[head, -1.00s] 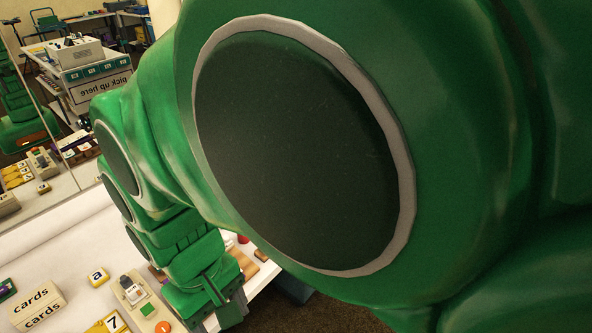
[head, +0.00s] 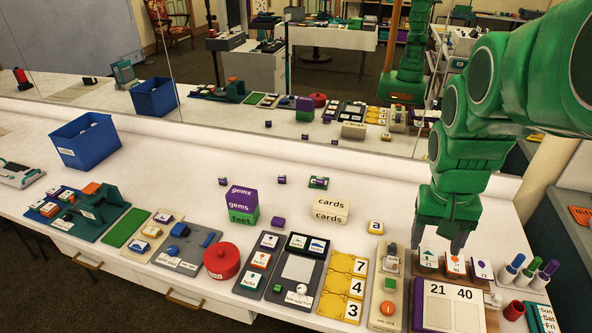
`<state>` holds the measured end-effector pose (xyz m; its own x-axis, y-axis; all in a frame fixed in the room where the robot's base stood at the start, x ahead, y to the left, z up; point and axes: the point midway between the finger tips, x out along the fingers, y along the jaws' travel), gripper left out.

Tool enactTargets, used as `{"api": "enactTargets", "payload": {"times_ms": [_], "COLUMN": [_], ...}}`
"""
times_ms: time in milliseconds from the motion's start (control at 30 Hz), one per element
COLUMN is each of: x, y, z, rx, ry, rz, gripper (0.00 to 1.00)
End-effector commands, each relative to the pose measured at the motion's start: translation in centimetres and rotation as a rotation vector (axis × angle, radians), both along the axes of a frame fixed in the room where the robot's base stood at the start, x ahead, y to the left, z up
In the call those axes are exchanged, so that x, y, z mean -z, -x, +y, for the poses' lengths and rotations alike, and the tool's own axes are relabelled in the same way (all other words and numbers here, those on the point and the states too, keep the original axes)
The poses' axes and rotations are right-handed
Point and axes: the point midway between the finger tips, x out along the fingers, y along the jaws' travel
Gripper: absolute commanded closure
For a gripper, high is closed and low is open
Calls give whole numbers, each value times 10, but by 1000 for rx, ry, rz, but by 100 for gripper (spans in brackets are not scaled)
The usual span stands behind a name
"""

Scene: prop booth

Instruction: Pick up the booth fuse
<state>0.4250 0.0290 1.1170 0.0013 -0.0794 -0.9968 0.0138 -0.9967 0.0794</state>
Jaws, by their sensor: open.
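My gripper (head: 452,243) is at the right of the white table, pointing down with its fingers apart and nothing seen between them. It is beside and right of a beige switch panel (head: 384,307) with an orange knob and a grey upright part (head: 390,259) at its far end. Its fingertips appear close to the row of small picture tiles (head: 429,258) behind the 21/40 board. I cannot tell which thing is the booth fuse; no label for it is readable. My arm hides part of the table's right back.
A purple and green block stack (head: 241,205), a cards box (head: 331,209), a red round tin (head: 222,261) and a yellow number tray (head: 345,287) stand left of my gripper. Several markers (head: 526,270) stand at right. A mirror (head: 300,110) lines the back.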

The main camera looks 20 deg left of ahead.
Motion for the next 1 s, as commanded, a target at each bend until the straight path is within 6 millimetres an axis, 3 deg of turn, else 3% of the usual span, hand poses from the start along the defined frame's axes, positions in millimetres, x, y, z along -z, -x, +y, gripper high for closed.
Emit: {"api": "enactTargets", "payload": {"times_ms": [33, 467, 1000], "x": [1, 13, 54], "y": [-16, -132, -258], "z": [5, 55, 147], "rx": [-6, -31, -74], "ry": [4, 24, 23], "rz": [-10, -111, -233], "gripper": [36, 36, 36]}}
